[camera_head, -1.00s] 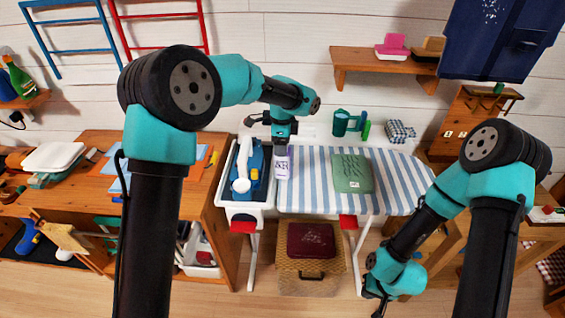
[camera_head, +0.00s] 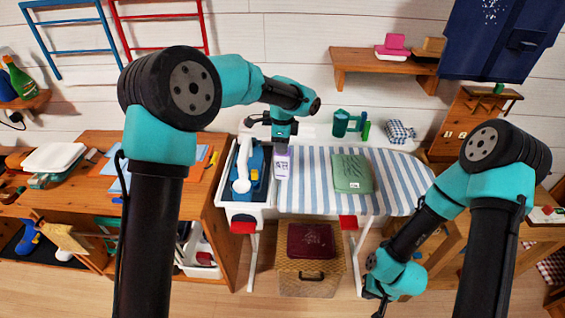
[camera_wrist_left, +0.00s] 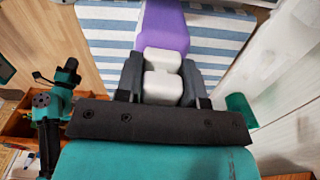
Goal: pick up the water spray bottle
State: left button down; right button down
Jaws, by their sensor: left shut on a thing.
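The water spray bottle (camera_head: 282,165) is purple and white with a printed label. It is at the left end of the striped ironing board (camera_head: 315,200) in the head view. In the left wrist view its purple body (camera_wrist_left: 163,28) and white top (camera_wrist_left: 162,75) show. My left gripper (camera_head: 281,143) is shut on the white top, with a dark finger on each side (camera_wrist_left: 162,88). I cannot tell whether the bottle's base touches the board. My right gripper (camera_head: 377,297) hangs low in front of the board's right part, small and dark, its jaws unclear.
A white tray (camera_head: 237,212) with a blue-and-white iron (camera_head: 243,170) is just left of the bottle. A folded green cloth (camera_head: 352,174) lies on the board to the right. A green mug-like object (camera_head: 341,123) stands behind. The board's right end is clear.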

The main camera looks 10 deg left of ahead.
pick_arm(q)
jog(key=shift+r, duration=0.1)
jog(key=shift+r, duration=1.25)
jog(key=s+d+r, duration=0.2)
jog(key=s, duration=1.4)
jog(key=shift+r, duration=0.15)
